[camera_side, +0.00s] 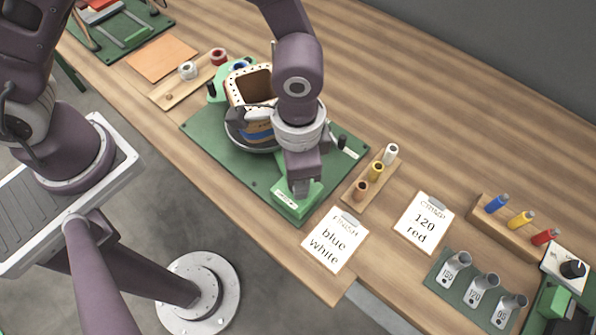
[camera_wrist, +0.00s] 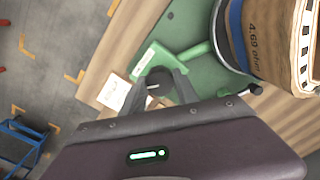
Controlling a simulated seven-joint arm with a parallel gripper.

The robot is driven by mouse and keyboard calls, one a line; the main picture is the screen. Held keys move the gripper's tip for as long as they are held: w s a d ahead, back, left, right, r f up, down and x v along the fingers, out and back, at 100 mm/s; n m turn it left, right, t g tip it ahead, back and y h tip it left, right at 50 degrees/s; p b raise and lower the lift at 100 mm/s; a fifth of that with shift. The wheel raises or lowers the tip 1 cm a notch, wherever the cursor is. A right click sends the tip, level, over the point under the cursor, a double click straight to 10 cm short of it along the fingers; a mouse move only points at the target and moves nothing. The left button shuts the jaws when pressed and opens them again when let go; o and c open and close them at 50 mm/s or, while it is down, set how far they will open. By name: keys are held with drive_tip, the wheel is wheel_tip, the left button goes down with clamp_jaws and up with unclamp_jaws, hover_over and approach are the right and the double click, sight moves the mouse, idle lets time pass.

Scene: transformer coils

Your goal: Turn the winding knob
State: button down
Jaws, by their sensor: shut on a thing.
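The winding knob (camera_wrist: 158,80) is a dark round knob with a white pointer mark, on a green block (camera_wrist: 146,60) at the front of the winding machine. My gripper (camera_wrist: 160,82) is shut on the knob, one finger on each side. In the side view my gripper (camera_side: 300,188) reaches straight down onto the green block (camera_side: 296,206), and the knob is hidden behind its fingers. The coil former (camera_side: 251,86), with a blue band, stands on the machine's green base (camera_side: 262,184); it also shows in the wrist view (camera_wrist: 270,40).
A wooden spool rack (camera_side: 364,198) stands close to my gripper. Grey cups (camera_side: 483,288), coloured pegs and a dial box (camera_side: 566,265) are at far right. Bare table lies behind.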

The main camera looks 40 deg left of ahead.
idle(0.4)
drive_tip(key=c, duration=0.9)
unclamp_jaws()
wheel_tip(320, 180, up, 7)
drive_tip(key=shift+r, duration=0.1)
drive_tip(key=w+a+r+n+t, duration=0.1)
drive_tip(key=a+r+n+t, duration=0.15)
drive_tip(key=a+r, duration=0.8)
drive_tip(key=s+a+r+n+t, duration=0.1)
drive_tip(key=s+a+r, duration=0.1)
drive_tip(key=s+a, duration=0.1)
drive_tip(key=s+a+r+n+t, duration=0.1)
drive_tip(key=s+a+r+n, duration=0.1)
drive_tip(key=s+a+r, duration=0.1)
drive_tip(key=s+a+r+n+t, duration=0.1)
drive_tip(key=s+a+r+n, duration=0.1)
drive_tip(key=s+a, duration=0.2)
drive_tip(key=shift+s+a+r+n, duration=0.1)
drive_tip(key=shift+a+r+n, duration=0.1)
drive_tip(key=shift+r+n, duration=0.1)
